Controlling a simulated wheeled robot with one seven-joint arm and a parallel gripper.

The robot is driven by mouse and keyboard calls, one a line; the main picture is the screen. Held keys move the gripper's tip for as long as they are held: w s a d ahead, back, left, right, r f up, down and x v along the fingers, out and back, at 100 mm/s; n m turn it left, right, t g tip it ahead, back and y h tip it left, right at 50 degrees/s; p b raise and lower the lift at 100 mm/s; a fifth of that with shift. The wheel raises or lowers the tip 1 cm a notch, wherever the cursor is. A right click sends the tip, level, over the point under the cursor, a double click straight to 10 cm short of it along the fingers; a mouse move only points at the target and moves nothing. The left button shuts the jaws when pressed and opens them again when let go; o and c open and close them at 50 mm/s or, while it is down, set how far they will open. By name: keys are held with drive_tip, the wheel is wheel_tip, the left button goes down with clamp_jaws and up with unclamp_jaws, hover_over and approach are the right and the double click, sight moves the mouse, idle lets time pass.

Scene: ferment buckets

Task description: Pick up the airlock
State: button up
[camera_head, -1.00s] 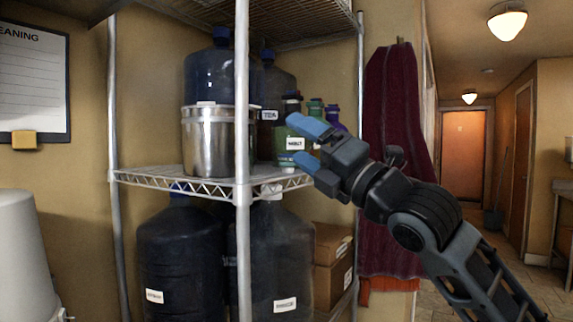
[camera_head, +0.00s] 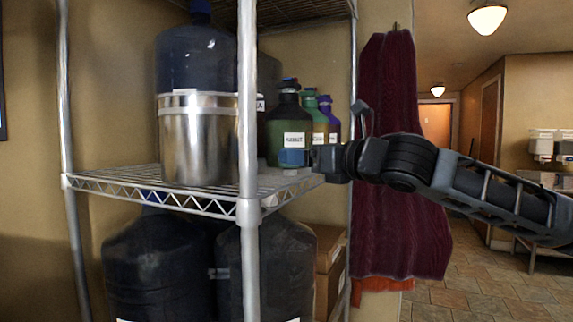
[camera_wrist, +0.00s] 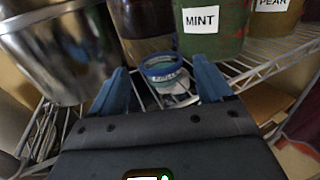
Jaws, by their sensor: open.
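A small round piece with a blue rim, a clear-looking body and a label (camera_wrist: 163,70) stands on the wire shelf in the wrist view. It appears to be the airlock, though its print is too blurred to read surely. My gripper (camera_wrist: 160,78) is open, its blue fingers on either side of the piece's line and pointing toward it. The piece looks a little beyond the fingertips, and I see no contact. In the head view my gripper (camera_head: 292,157) reaches in from the right, in front of the dark green bottle (camera_head: 285,115); it mostly hides the piece there.
A steel pot (camera_head: 197,150) stands left of the shelf post (camera_head: 247,120). The green bottle labelled MINT (camera_wrist: 213,35) is close behind the piece, with other bottles (camera_head: 322,120) to its right. Large dark carboys (camera_head: 150,265) and boxes (camera_head: 328,265) fill the lower level. A maroon cloth (camera_head: 390,170) hangs right.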

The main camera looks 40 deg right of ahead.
drive_tip(key=w+p, duration=0.1)
drive_tip(key=w, duration=0.4)
drive_tip(key=shift+w+d+p, duration=0.2)
drive_tip(key=shift+p, duration=0.2)
drive_tip(key=c, duration=1)
drive_tip(key=shift+c, duration=0.2)
wheel_tip(320, 180, up, 10)
drive_tip(key=b, duration=0.1)
